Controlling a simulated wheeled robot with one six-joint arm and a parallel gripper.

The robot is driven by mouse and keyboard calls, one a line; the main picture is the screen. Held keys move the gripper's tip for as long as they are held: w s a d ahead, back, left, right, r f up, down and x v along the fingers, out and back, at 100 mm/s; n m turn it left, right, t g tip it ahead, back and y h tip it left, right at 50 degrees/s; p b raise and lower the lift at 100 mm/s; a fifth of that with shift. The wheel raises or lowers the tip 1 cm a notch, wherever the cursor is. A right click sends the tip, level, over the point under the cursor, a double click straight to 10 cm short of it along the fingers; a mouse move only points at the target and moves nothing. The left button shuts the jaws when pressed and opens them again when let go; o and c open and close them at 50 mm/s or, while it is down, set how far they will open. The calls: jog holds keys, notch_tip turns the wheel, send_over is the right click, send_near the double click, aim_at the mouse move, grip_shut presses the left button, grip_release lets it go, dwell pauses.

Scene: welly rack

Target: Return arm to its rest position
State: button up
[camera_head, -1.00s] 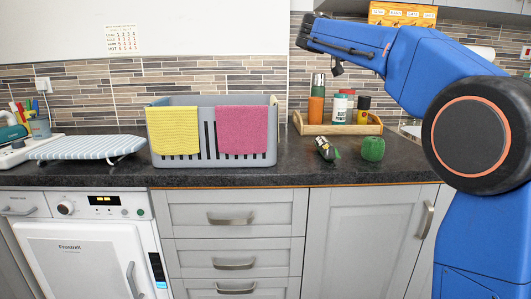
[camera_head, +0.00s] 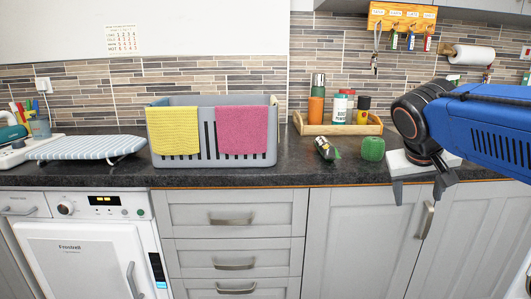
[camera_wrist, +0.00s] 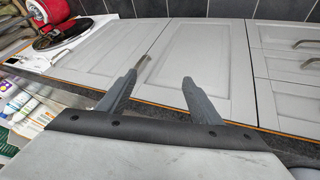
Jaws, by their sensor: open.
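My gripper (camera_head: 419,191) is at the right of the head view, in front of the worktop's front edge and the cupboard doors, with its fingers pointing down. Its two grey fingers are apart with nothing between them. In the wrist view my gripper (camera_wrist: 159,82) also shows open and empty, with cupboard doors beyond the fingers. My blue arm reaches in from the right edge of the head view.
A grey basket (camera_head: 213,169) with a yellow cloth (camera_head: 174,131) and a pink cloth (camera_head: 241,130) stands on the worktop. Right of it are a wooden tray (camera_head: 312,130) with bottles, a dark small item (camera_head: 324,147) and a green ball of twine (camera_head: 373,149). A key rack (camera_head: 402,16) hangs above.

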jog(key=s+a+f+n+y, duration=0.1)
jog(key=s+a+f+y, duration=0.1)
jog(key=s+f, duration=0.6)
jog(key=s+a+f+n+y, duration=0.1)
jog(key=s+a+f, duration=0.3)
jog(key=s+f, duration=0.4)
jog(key=shift+a+f+y, duration=0.35)
jog(key=shift+f+y, duration=0.45)
jog(key=shift+f, duration=0.15)
dwell(0.6)
